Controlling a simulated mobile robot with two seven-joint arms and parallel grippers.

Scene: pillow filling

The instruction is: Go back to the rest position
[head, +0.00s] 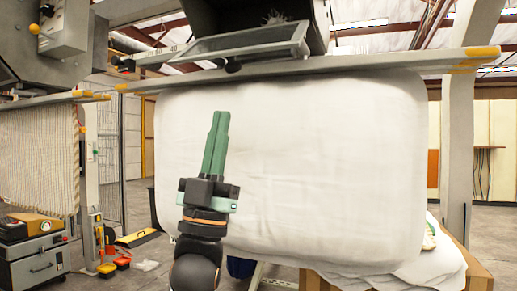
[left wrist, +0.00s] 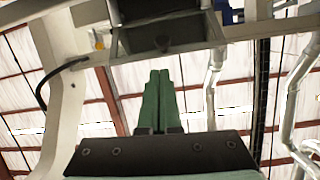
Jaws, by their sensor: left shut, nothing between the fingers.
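My left gripper (head: 216,142) points upward in front of the white pillow (head: 330,160), with its green fingers together and nothing between them. The pillow hangs like a broad upright panel below the grey crossbar, and my gripper covers a small part of its left half. I cannot tell whether the gripper touches the pillow. The left wrist view shows the same shut fingers (left wrist: 158,100) pointing up toward the underside of the machine's chute. My right gripper is not in view.
The crossbar (head: 350,66) and the dark hopper (head: 255,45) are above the gripper. A machine with a striped cloth (head: 40,155) stands at left, above a grey cabinet (head: 40,265). A cardboard box (head: 455,262) with white fabric (head: 435,268) is at lower right.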

